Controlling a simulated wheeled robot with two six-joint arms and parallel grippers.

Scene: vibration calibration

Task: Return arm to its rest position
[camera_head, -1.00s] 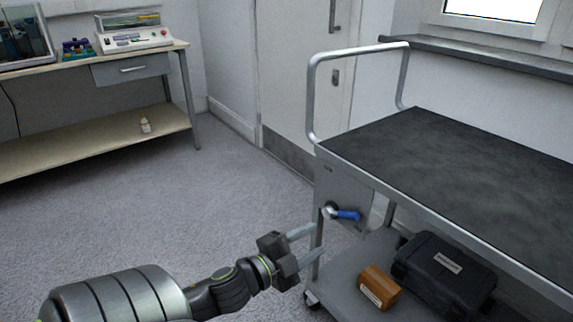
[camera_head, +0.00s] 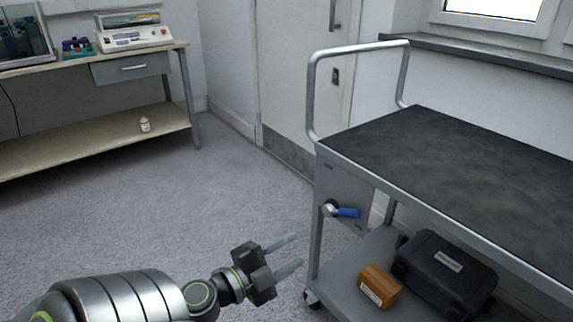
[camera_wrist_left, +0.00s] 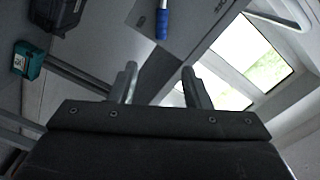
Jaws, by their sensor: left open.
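My left gripper (camera_head: 290,255) is open and empty in the head view, low in the picture, just left of the cart's near leg. Its two fingers point right towards the cart (camera_head: 450,160) without visibly holding anything. In the left wrist view my left gripper (camera_wrist_left: 160,85) shows two separated fingers with nothing between them. A lever with a blue handle (camera_head: 347,212) sits on the grey panel at the cart's end, above and right of the fingers. The blue handle (camera_wrist_left: 162,24) also shows at the top of the wrist view. My right gripper is not in view.
A black case (camera_head: 447,270) and a brown box (camera_head: 380,286) lie on the cart's lower shelf. A bench (camera_head: 100,143) with a white control unit (camera_head: 135,38) stands at the back left, a small bottle (camera_head: 145,125) on its shelf. The floor between is clear.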

